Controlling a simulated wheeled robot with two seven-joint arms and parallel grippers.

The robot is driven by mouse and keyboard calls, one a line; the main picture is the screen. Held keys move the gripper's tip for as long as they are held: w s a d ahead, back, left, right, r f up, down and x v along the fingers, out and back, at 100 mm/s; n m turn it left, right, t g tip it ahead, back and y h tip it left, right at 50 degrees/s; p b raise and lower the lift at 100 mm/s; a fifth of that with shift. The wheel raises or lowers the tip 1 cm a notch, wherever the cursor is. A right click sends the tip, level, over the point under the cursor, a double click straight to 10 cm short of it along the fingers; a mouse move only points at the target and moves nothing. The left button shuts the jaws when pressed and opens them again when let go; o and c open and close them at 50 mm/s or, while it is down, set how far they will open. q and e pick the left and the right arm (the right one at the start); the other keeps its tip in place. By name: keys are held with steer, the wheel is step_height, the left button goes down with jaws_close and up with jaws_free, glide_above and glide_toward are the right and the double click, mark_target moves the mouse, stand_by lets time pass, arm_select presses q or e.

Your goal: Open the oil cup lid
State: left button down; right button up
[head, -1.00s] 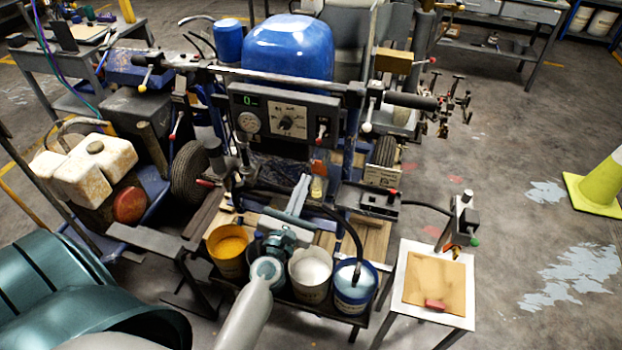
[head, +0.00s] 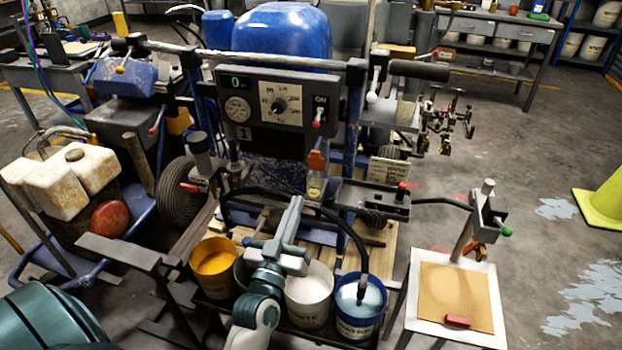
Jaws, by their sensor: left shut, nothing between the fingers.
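The oil cup (head: 315,187) looks like a small clear cup with yellowish content, at the front of the striper, below its gauge panel. An orange piece (head: 317,161) shows just above it; I cannot tell whether this is its lid or how the lid sits. My left gripper (head: 297,203) is shut and empty. Its fingers point up and away, just left of and below the cup in the picture, apart from it as far as I can tell. My right gripper is out of view.
Below the gripper stand a yellow paint bucket (head: 213,262), a white paint bucket (head: 308,292) and a blue-rimmed bucket (head: 358,303). A black hose (head: 350,232) arcs close by on the right.

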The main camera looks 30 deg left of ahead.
mark_target(315, 153)
arm_select(q)
steer(key=shift+f+m, duration=0.3)
steer(key=shift+m, duration=0.6)
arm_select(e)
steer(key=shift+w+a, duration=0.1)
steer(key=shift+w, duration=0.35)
arm_select(q)
steer(key=shift+a, duration=0.1)
